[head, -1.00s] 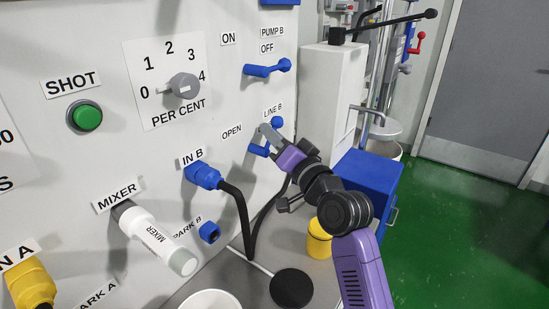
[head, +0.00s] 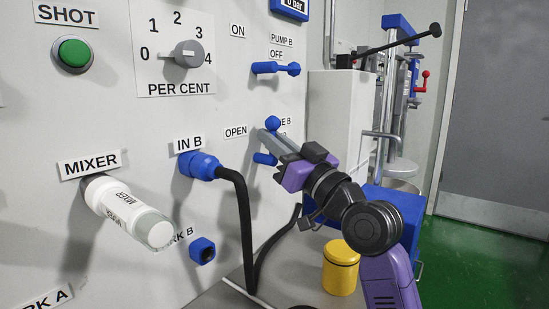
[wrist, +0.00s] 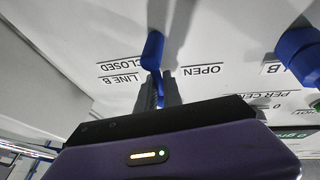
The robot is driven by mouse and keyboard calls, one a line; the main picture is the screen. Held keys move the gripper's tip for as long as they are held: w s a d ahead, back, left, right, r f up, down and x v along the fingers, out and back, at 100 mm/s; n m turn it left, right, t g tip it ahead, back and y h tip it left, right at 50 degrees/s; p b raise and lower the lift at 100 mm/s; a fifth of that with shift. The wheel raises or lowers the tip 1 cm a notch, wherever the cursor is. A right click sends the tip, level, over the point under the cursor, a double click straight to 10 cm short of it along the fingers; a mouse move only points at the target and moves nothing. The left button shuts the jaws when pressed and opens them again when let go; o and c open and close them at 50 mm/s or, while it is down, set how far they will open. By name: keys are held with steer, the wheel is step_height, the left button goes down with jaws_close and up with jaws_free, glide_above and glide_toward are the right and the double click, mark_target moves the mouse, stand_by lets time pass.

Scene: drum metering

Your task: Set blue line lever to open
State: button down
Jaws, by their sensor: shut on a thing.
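The blue line lever (head: 265,158) is on the white panel under the LINE B label. Blue parts of it show above and below my gripper (head: 268,141), and its middle is hidden behind the fingers. The lever looks roughly upright in the head view. The OPEN label (head: 236,132) is to its left. In the wrist view the lever (wrist: 152,50) stands between the CLOSED label (wrist: 116,64) and the OPEN label (wrist: 200,70), which appear upside down. My gripper (wrist: 158,96) is shut on the lever there.
The blue pump B lever (head: 275,68) is above. The blue IN B connector (head: 198,166) with a black hose (head: 246,220) is at lower left. The mixer cylinder (head: 128,212) juts out farther left. A yellow pot (head: 340,268) and a blue cabinet (head: 405,205) stand below and right.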

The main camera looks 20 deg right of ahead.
steer(key=shift+a+n+b, duration=0.1)
steer(key=shift+n+b, duration=0.3)
steer(key=c, duration=1.5)
jaws_free()
steer(key=v, duration=0.8)
